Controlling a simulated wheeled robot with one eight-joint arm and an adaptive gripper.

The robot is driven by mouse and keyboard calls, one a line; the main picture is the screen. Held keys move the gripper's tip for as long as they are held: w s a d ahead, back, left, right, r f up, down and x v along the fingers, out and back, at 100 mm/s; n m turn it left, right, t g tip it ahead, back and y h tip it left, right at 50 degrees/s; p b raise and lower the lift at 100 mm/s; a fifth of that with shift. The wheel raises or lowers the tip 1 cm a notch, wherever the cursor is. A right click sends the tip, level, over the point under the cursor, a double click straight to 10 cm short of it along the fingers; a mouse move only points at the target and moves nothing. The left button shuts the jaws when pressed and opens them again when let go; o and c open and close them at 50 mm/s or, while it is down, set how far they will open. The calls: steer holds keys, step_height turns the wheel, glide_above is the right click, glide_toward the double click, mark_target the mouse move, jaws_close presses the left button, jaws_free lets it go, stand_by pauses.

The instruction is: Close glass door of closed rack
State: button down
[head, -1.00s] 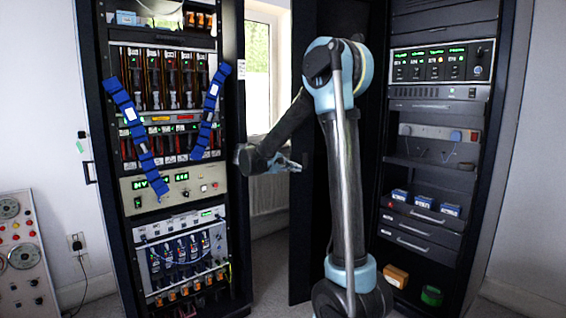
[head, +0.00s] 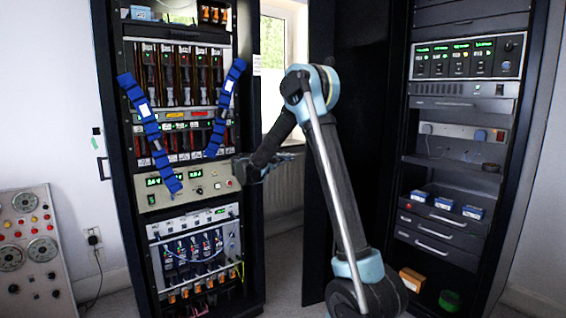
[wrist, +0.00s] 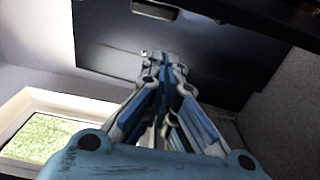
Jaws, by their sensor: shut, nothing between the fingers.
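The right rack (head: 459,90) stands open, with its shelves and instruments exposed. A tall dark door panel (head: 362,120) stands swung out at its left side, behind my arm; I cannot tell whether it is glass. My gripper (head: 287,157) is in front of the gap between the racks, to the left of the dark panel, partly hidden by my wrist. In the wrist view my gripper (wrist: 160,58) is shut and empty, its fingertips together. A dark panel (wrist: 105,50) lies beyond the fingertips; contact cannot be told.
The left rack (head: 118,165) holds lit instruments and hanging blue straps (head: 145,120). A window (head: 273,60) is behind the gap. A panel with dials (head: 30,240) leans at the far left. Orange (head: 412,279) and green (head: 450,300) items sit low in the right rack.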

steer(key=d, duration=0.5)
steer(key=shift+s+d, duration=0.15)
steer(key=shift+s, duration=0.25)
steer(key=shift+s, duration=0.15)
